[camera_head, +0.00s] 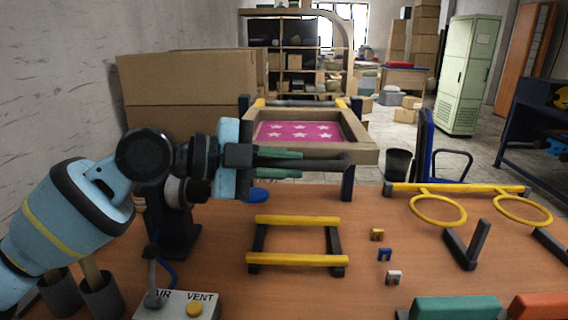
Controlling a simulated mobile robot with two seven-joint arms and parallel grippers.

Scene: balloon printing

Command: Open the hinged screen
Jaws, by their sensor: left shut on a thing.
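The hinged screen (298,131) is a wooden frame with a magenta mesh and white stars, at the back middle of the table. Its front edge (368,158) stands clear above the table top. Dark posts and a bar with yellow ends are at its far side. My left gripper (298,162) reaches in from the left, its green-padded fingers shut on a dark bar (325,161) at the front edge of the screen. The fingers hide part of that edge. How far the screen is tilted is hard to tell. My right gripper is not in view.
A yellow and black rack (298,221) stands on the table (205,262) in front of the screen. Yellow rings (438,210) are at the right, with small clips (384,254) between. A control box (178,305) marked AIR and VENT is at front left. Cardboard boxes (185,85) stand behind.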

